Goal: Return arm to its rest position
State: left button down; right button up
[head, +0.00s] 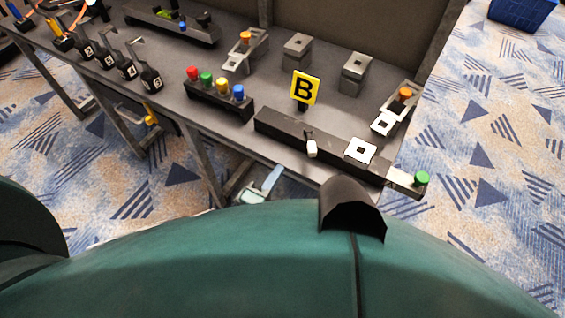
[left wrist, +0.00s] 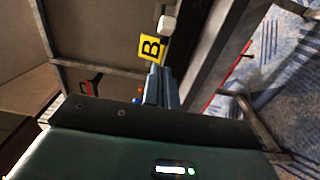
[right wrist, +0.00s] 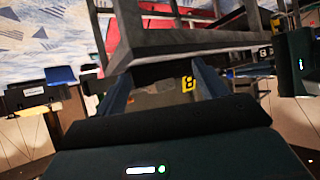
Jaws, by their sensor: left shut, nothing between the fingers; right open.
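My left gripper (head: 268,180) shows in the head view just below the front edge of the dark workbench (head: 285,160). Its pale blue fingers are shut and hold nothing. In the left wrist view the same left gripper (left wrist: 160,72) points up toward the yellow B sign (left wrist: 151,48), with its two fingers together. My right gripper is outside the head view. In the right wrist view the right gripper (right wrist: 162,78) is open, its fingers wide apart, with nothing held between them. A grey metal frame (right wrist: 190,42) crosses the view beyond the fingers.
On the bench are a block with coloured buttons (head: 218,97), a dark rail with a white-tipped lever (head: 311,148), and a green knob (head: 421,178) at the right end. Bench legs (head: 203,165) stand left of the left gripper.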

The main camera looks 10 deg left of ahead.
pick_arm(q)
jog(key=shift+s, duration=0.3)
dwell(0.4)
